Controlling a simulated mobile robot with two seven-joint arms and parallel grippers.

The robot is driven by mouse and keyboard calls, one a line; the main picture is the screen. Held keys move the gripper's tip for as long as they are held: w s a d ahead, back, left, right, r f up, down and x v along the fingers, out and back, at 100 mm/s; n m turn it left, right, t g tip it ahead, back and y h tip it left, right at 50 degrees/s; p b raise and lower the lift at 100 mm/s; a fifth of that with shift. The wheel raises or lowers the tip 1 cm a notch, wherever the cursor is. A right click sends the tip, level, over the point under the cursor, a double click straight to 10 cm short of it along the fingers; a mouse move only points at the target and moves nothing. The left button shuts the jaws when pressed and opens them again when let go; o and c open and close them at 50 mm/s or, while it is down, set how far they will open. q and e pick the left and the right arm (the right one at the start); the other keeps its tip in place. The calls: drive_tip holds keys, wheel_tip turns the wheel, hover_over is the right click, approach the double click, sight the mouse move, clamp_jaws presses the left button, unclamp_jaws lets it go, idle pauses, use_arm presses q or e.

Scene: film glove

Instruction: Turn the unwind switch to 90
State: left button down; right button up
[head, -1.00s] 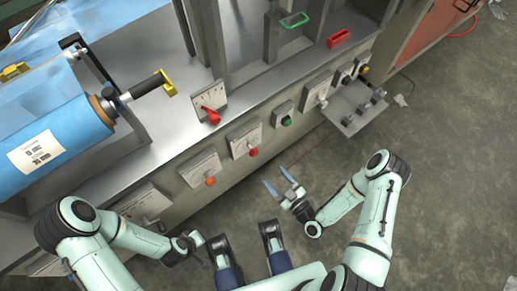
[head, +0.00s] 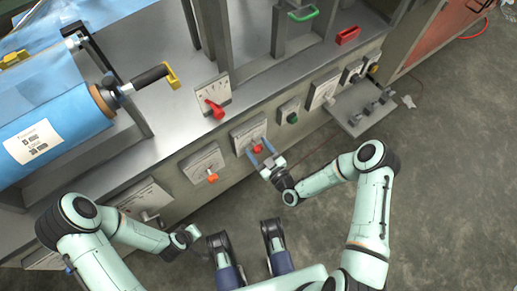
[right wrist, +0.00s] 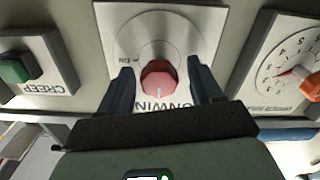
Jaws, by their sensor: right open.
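The unwind switch is a red knob (head: 257,149) on a pale plate on the machine's front panel. In the right wrist view the red knob (right wrist: 158,80) sits on a round dial, with a partly hidden label beside it that seems to read UNWIND. My right gripper (right wrist: 160,72) is open, with one blue finger on each side of the knob. I cannot tell whether the fingers touch it. In the head view my right gripper (head: 261,151) is at the panel over this switch. My left gripper (head: 190,234) hangs low at the left, too small to read.
An orange knob (head: 212,178) on its own plate is to the left. A green button (right wrist: 16,70) labelled CREEP is to the other side. A red lever (head: 216,109) stands on the ledge above. The floor (head: 440,190) at the right is clear.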

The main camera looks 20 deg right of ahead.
drive_tip(key=shift+c, duration=0.3)
drive_tip(key=c, duration=1)
